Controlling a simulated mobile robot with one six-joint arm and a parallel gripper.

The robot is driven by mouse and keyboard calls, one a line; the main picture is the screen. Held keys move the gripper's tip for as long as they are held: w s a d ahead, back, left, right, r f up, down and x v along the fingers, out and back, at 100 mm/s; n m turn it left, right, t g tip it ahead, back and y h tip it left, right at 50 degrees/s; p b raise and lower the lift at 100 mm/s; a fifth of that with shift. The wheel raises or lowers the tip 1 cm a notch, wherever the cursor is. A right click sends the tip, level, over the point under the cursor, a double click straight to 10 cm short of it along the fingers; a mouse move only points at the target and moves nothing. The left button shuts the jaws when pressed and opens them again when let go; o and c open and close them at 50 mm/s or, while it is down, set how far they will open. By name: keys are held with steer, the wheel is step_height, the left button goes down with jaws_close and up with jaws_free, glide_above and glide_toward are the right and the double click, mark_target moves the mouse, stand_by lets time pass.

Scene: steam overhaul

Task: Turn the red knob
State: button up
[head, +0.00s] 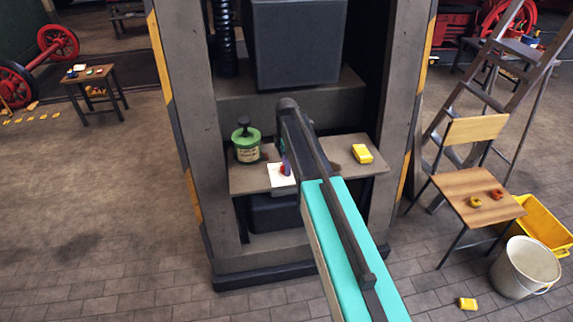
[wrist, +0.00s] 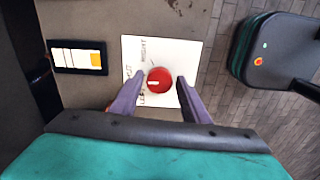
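The red knob (wrist: 160,80) sits on a white square plate (wrist: 190,52) marked with RIGHT, LEFT and another partly hidden word. A light pointer line shows on the knob's face. My gripper (wrist: 161,78) is open, with one purple finger on each side of the knob. Gaps seem to show between the fingertips and the knob; I cannot tell whether either one touches it. In the head view the white plate (head: 277,176) lies on the shelf, and my arm hides part of the knob and gripper.
A chair (head: 478,206), ladder and bucket (head: 526,267) stand at right.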

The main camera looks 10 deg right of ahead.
steer(key=c, duration=0.7)
steer(key=shift+m, duration=0.4)
steer(key=m+b, duration=0.1)
steer(key=m, duration=0.4)
steer(key=shift+s, duration=0.1)
steer(key=m+b, duration=0.1)
steer(key=m, duration=0.5)
steer(key=shift+a, duration=0.1)
steer(key=o, duration=1.1)
steer(key=shift+c, duration=0.2)
